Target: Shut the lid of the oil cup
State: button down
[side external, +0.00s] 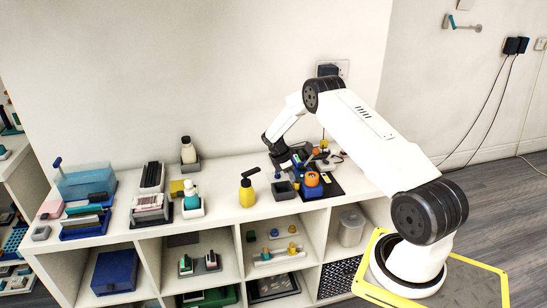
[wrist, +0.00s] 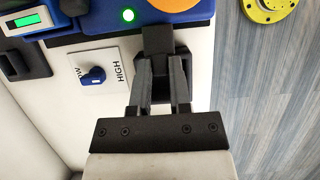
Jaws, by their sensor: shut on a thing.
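My gripper (wrist: 160,68) points at a blue device (wrist: 180,14) at the top of the wrist view. Its two dark fingers are shut on a dark block (wrist: 158,40) at the device's edge. I cannot tell whether this block is the lid of the oil cup, and I cannot pick out the cup for certain. The device has a lit green lamp (wrist: 128,15) and an orange part at the top edge. In the side external view my gripper (side external: 290,161) is low among the tools at the right end of the shelf top, its fingertips partly hidden.
A blue knob (wrist: 94,75) on a white plate marked HIGH is left of my fingers.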

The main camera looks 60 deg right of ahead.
jog(key=shift+w+a+f+g+h, duration=0.15)
jog(key=shift+f+g+h, duration=0.2)
jog(key=shift+g+h, duration=0.2)
jog(key=shift+w+a+f+g+h, duration=0.15)
jog(key=shift+f+g+h, duration=0.15)
jog(key=shift+g+h, duration=0.25)
jog(key=c, duration=0.6)
grip_release()
jog(key=shift+o, duration=0.2)
jog(key=shift+r, duration=0.15)
jog(key=v, duration=0.7)
jog(key=shift+a+r, duration=0.15)
jog(key=shift+r, duration=0.1)
jog(key=shift+w, duration=0.1)
